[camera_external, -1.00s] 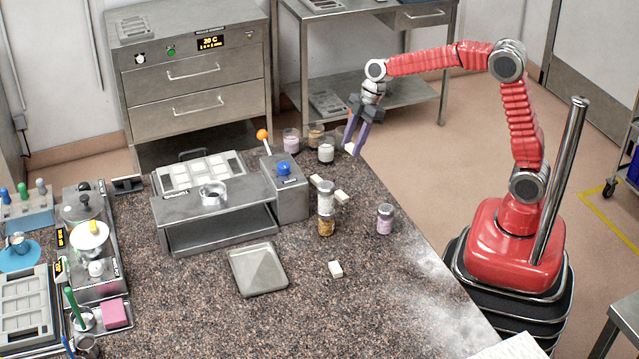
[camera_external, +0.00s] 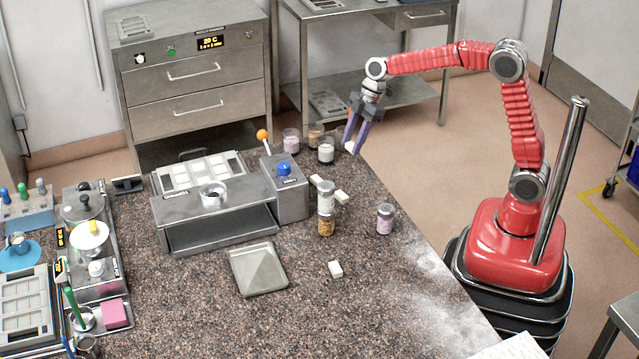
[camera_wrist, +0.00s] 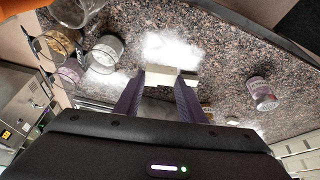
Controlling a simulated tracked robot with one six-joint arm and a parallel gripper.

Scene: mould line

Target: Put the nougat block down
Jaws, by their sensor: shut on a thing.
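My gripper (camera_external: 355,148) is at the far right edge of the speckled counter, beside the jars there, with its purple fingers pointing down. It is shut on a pale nougat block (camera_external: 348,147), which shows as a small white piece at the fingertips. In the wrist view the block (camera_wrist: 160,78) is a cream bar between the fingertips of my gripper (camera_wrist: 160,84). A white powdery patch (camera_wrist: 172,48) lies on the counter just beyond it. I cannot tell whether the block touches the counter.
Several jars, one of them white (camera_external: 326,151), stand close left of my gripper. Another jar (camera_external: 385,219) stands alone nearer the front. Pale blocks lie on the counter (camera_external: 400,310), one (camera_external: 335,269) near a grey pyramid-topped plate (camera_external: 258,269). A metal press (camera_external: 217,222) stands left.

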